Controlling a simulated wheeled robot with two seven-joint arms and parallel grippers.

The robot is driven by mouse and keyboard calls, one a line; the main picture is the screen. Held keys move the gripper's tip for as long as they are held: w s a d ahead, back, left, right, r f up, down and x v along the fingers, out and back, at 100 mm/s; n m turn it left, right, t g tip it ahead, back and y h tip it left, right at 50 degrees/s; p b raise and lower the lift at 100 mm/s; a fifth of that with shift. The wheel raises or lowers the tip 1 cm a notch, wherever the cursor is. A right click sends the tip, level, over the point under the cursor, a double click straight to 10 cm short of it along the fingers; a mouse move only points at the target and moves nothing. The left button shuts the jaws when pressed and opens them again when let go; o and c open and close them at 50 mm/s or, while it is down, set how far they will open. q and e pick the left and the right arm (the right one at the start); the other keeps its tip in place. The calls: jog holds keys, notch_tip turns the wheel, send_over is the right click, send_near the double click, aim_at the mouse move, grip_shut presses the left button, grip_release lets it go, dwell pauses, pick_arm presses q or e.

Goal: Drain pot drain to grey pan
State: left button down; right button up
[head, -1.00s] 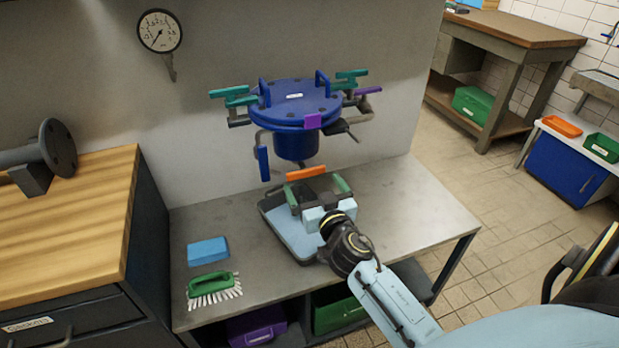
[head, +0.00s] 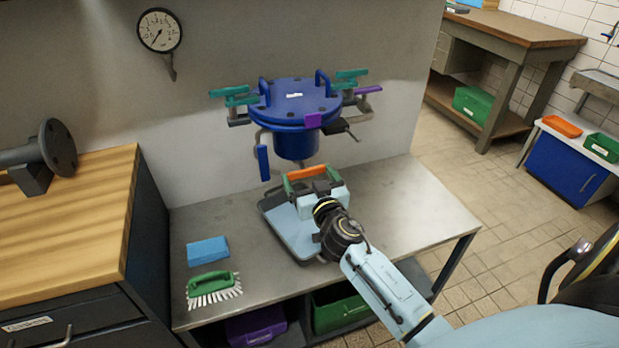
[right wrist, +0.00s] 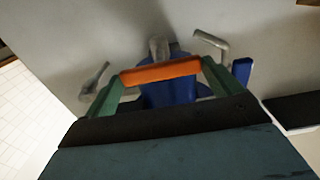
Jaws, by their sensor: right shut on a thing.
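The blue pot (head: 296,140) is fixed to the wall above the metal bench, with its lid on. An orange handle (head: 307,173) lies below it at the front; it also shows in the right wrist view (right wrist: 160,72). My right gripper (head: 309,179) has its green fingers at the two ends of this handle, shut on it. The grey pan (head: 283,232), shallow with a bluish inside, lies on the bench below, partly hidden by my right arm. No liquid shows. My left gripper is not in view.
A blue sponge (head: 208,251) and a green brush (head: 212,288) lie at the bench's left. Teal clamp handles (head: 232,97) and a purple one (head: 368,90) stick out around the pot's lid. The bench's right side is clear.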

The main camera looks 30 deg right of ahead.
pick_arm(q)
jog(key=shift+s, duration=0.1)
pick_arm(e)
jog(key=shift+n, duration=0.6)
jog(key=n, duration=0.9)
jog(key=shift+a+n, duration=0.1)
jog(key=shift+n, duration=0.3)
jog(key=n, duration=0.4)
jog(key=shift+f+n, duration=0.1)
jog(key=shift+n, duration=0.9)
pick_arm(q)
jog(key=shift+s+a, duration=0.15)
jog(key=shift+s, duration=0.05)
pick_arm(e)
jog(key=shift+n, duration=0.5)
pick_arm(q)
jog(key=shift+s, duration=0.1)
pick_arm(e)
jog(key=o, duration=0.7)
